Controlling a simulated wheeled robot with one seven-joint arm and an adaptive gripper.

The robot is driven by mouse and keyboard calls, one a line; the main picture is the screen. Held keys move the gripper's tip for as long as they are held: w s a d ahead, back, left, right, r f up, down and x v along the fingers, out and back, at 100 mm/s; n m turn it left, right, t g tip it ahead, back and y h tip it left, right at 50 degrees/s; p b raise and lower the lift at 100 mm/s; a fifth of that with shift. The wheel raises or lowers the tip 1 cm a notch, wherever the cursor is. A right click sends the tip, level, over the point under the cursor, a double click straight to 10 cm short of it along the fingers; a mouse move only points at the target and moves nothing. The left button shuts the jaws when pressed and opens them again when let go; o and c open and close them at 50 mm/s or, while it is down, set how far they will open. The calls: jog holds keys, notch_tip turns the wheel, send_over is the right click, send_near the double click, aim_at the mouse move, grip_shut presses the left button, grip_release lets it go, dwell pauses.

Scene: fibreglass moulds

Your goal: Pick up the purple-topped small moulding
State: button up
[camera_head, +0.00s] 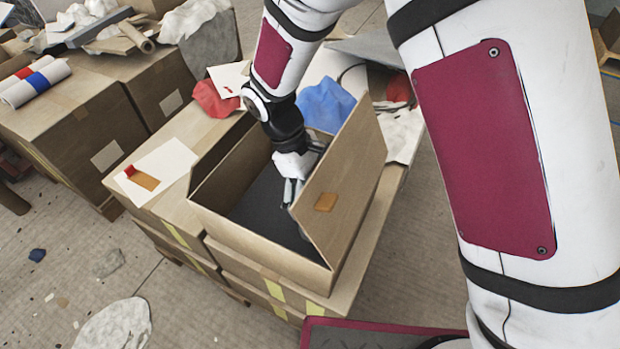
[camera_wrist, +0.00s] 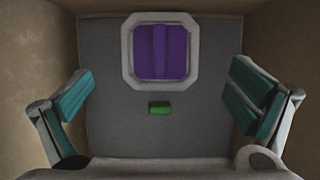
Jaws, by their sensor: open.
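The purple-topped small moulding (camera_wrist: 160,50) lies on the grey floor of a box in the wrist view. It has a pale, cut-cornered rim around a purple top with a raised bar down its middle. My gripper (camera_wrist: 158,100) is open, with its two teal-padded fingers spread wide on either side. In the head view my gripper (camera_head: 290,190) reaches down into the open cardboard box (camera_head: 255,250). The moulding is hidden there by the box wall and arm.
A small green block (camera_wrist: 159,108) lies on the box floor just below the moulding in the wrist view. The box walls rise close on both sides, and a tall flap (camera_head: 345,185) stands on the right. Blue cloth (camera_head: 325,105) and red cloth (camera_head: 215,99) lie behind the box.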

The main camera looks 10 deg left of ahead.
jog(key=b+x, duration=0.1)
jog(key=x, duration=0.6)
jog(key=shift+d+f+b, duration=0.1)
jog(key=shift+f+b, duration=0.1)
jog(key=shift+b, duration=0.2)
jog(key=shift+c, duration=0.6)
jog(key=c, duration=1.2)
